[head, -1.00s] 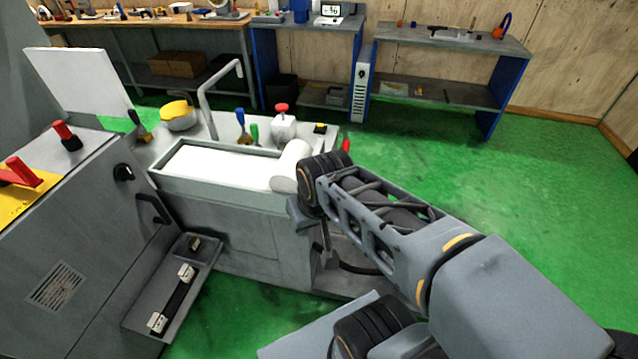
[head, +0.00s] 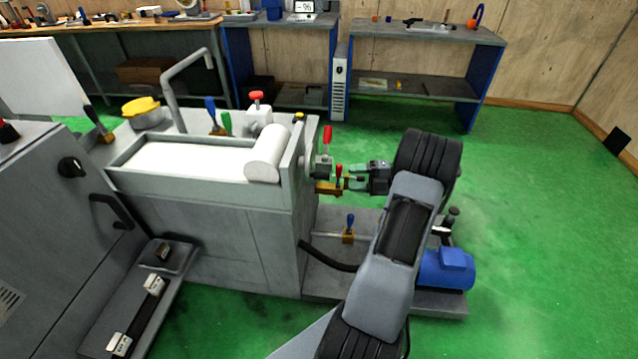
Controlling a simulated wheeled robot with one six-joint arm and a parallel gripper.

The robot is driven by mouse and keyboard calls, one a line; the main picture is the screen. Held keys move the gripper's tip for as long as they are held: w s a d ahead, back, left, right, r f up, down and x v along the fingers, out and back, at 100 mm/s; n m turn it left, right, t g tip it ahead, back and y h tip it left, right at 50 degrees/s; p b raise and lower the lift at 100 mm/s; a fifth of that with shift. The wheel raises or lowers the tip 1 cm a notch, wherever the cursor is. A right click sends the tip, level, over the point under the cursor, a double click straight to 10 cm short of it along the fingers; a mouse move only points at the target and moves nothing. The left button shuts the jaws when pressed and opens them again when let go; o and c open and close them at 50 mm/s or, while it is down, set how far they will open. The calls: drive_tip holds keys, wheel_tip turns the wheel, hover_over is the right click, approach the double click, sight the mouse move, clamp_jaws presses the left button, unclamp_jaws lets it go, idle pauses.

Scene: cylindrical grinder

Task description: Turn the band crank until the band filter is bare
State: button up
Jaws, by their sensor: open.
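The band filter (head: 180,160) is a long grey trough with a white band lying along its bed and a thick white roll (head: 266,155) at its right end. The band still covers the visible bed. What looks like the band crank (head: 326,141), with an upright red grip, is on the right end wall near the roll. My gripper (head: 352,178) is open, pointing left, just below and right of the crank grip. It appears empty and apart from the crank, though depth is hard to judge.
A brass fitting with a small red handle (head: 338,172) sits close to my fingertips. Below are a blue-handled valve (head: 349,226) and a blue motor (head: 446,267). A bent grey pipe (head: 168,88) rises behind the trough. Green floor on the right is clear.

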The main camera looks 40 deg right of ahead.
sight(310, 176)
drive_tip(key=w+a, duration=0.2)
drive_tip(key=w+a+f+m+t+b, duration=0.1)
drive_tip(key=w+a, duration=0.2)
drive_tip(key=w+a+m+t, duration=0.1)
drive_tip(key=w+a, duration=0.1)
drive_tip(key=w, duration=0.1)
drive_tip(key=shift+w+a+f, duration=0.2)
drive_tip(key=shift+a+f, duration=0.05)
drive_tip(key=shift+c, duration=0.5)
drive_tip(key=c, duration=0.8)
drive_tip(key=shift+f, duration=0.1)
